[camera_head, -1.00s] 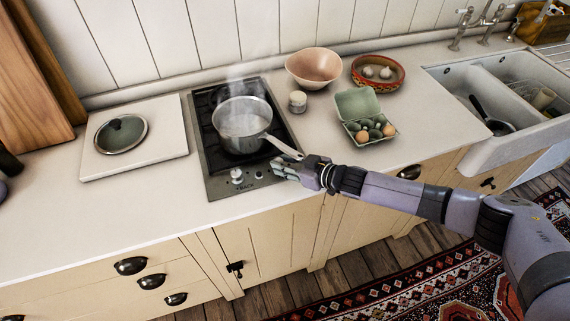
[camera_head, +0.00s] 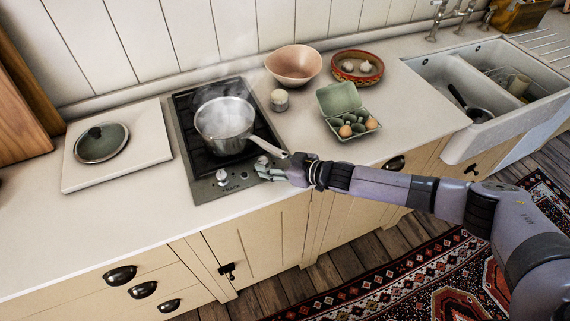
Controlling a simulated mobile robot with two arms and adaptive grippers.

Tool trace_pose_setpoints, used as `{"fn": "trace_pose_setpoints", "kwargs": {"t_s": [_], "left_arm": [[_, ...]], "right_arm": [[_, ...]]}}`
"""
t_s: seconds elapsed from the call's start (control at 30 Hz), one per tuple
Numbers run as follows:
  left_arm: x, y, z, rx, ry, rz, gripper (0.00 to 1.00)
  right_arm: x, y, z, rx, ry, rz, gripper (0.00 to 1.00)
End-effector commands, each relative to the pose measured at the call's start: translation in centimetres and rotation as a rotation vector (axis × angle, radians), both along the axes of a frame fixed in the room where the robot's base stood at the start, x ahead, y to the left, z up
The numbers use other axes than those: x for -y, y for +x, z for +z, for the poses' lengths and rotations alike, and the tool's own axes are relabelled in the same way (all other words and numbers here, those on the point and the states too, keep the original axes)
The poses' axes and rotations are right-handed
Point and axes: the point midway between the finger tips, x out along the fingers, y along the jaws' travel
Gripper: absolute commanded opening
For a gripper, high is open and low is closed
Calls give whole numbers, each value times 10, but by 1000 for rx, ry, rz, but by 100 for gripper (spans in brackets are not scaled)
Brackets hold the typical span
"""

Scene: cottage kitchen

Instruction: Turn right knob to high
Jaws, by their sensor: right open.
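The cooktop (camera_head: 206,189) is a dark built-in hob with a steel front strip. The left knob (camera_head: 221,177) is pale and stands free on that strip. The right knob (camera_head: 262,160) sits near the strip's right end, partly hidden by my fingers. My right gripper (camera_head: 263,170) reaches in from the right, low over the counter's front edge, with its fingertips at the right knob. It is open; whether the fingers touch the knob cannot be made out. My left gripper is out of view.
A steaming steel pot (camera_head: 225,122) stands on the hob, its handle (camera_head: 268,145) pointing towards my right gripper. A lid (camera_head: 101,144) lies on a white board (camera_head: 150,158) at left.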

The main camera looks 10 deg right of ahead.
Motion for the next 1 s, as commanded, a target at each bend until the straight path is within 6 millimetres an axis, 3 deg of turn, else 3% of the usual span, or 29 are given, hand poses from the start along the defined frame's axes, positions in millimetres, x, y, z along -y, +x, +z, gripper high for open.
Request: {"fn": "trace_pose_setpoints", "kwargs": {"t_s": [0.5, 1.0], "left_arm": [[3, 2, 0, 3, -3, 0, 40], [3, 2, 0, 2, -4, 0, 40]], "right_arm": [[72, -56, 37, 0, -2, -1, 46], [81, -64, 43, 1, 0, 0, 46]]}}
